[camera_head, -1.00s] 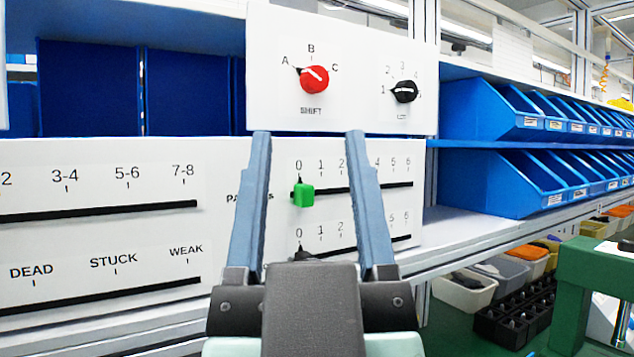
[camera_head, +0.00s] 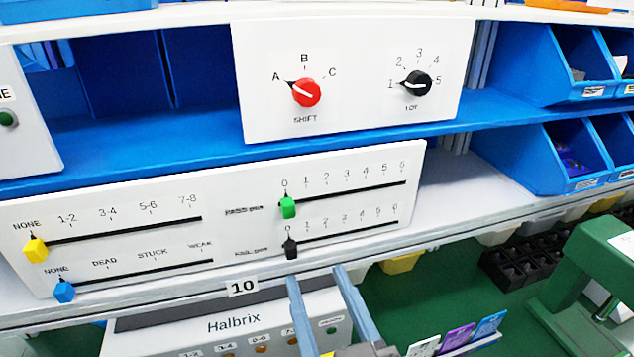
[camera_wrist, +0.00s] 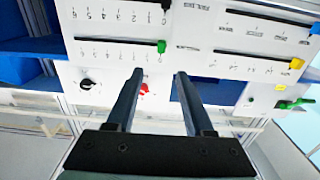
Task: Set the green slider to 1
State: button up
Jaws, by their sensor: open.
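The green slider (camera_head: 288,207) sits at the left end of the upper right slot, at the 0 mark, on a white panel (camera_head: 330,168). The scale above it runs from 0 to 6. My gripper (camera_head: 314,276) is open and empty, low in the head view, below the panel's lower edge in the picture. In the wrist view, which shows the panel upside down, my gripper (camera_wrist: 158,74) has its fingers apart, and the green slider (camera_wrist: 161,46) lies beyond the fingertips, between them in the picture. Nothing touches the slider.
A black slider (camera_head: 290,248) sits at 0 just below the green one. Yellow (camera_head: 36,250) and blue (camera_head: 64,291) sliders are at the panel's left. Above are a red knob (camera_head: 306,92) and a black knob (camera_head: 416,84). A Halbrix box (camera_head: 232,325) stands below.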

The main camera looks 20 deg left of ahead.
aim_at(290, 211)
jog(key=p+x, duration=0.4)
jog(key=x, duration=0.7)
jog(key=shift+w+a+r+p, duration=0.1)
jog(key=shift+a+p, duration=0.2)
jog(key=shift+w+a, duration=0.4)
jog(key=shift+w, duration=0.2)
grip_shut()
dwell(0.5)
